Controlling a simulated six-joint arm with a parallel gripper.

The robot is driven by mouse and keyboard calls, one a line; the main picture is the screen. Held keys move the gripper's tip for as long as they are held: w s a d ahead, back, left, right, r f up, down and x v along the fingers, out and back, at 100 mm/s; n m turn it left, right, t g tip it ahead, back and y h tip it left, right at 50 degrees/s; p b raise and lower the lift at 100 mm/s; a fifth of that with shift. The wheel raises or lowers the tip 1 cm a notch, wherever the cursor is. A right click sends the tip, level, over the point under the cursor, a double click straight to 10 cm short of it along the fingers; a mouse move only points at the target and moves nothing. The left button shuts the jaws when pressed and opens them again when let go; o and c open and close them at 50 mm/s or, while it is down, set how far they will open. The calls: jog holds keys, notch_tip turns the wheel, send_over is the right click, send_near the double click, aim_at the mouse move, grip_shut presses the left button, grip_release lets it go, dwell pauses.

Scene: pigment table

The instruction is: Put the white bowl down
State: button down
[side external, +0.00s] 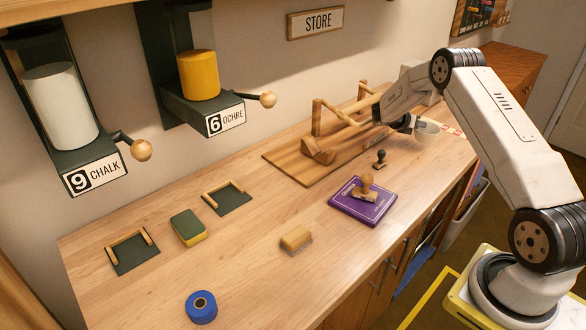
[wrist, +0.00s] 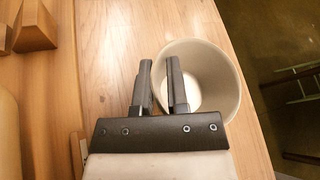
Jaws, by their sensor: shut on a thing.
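The white bowl (wrist: 228,82) is in the wrist view at upper right of centre, its open mouth towards the camera. It looks empty. My gripper (wrist: 159,66) is shut on its left wall, one finger inside the bowl and one outside. In the side external view the white bowl (side external: 430,127) shows small beside my gripper (side external: 414,124), over the right part of the wooden bench. I cannot tell whether its base touches the bench.
The bench's edge (wrist: 240,130) runs close to the bowl, with floor beyond. A wooden rack (side external: 290,161) stands to the left. A small dark stamp (side external: 380,157) and a purple box (side external: 345,205) with a wooden-handled stamp (side external: 367,182) lie nearer the front.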

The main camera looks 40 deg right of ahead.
jog(key=shift+w+f, duration=0.1)
jog(key=shift+w+d+f, duration=0.1)
jog(key=shift+d+f, duration=0.05)
jog(key=shift+f, duration=1.55)
jog(key=c, duration=0.6)
grip_release()
jog(key=shift+f, duration=0.15)
jog(key=shift+w+r, duration=0.1)
jog(key=shift+r, duration=0.1)
jog(key=shift+v, duration=3.7)
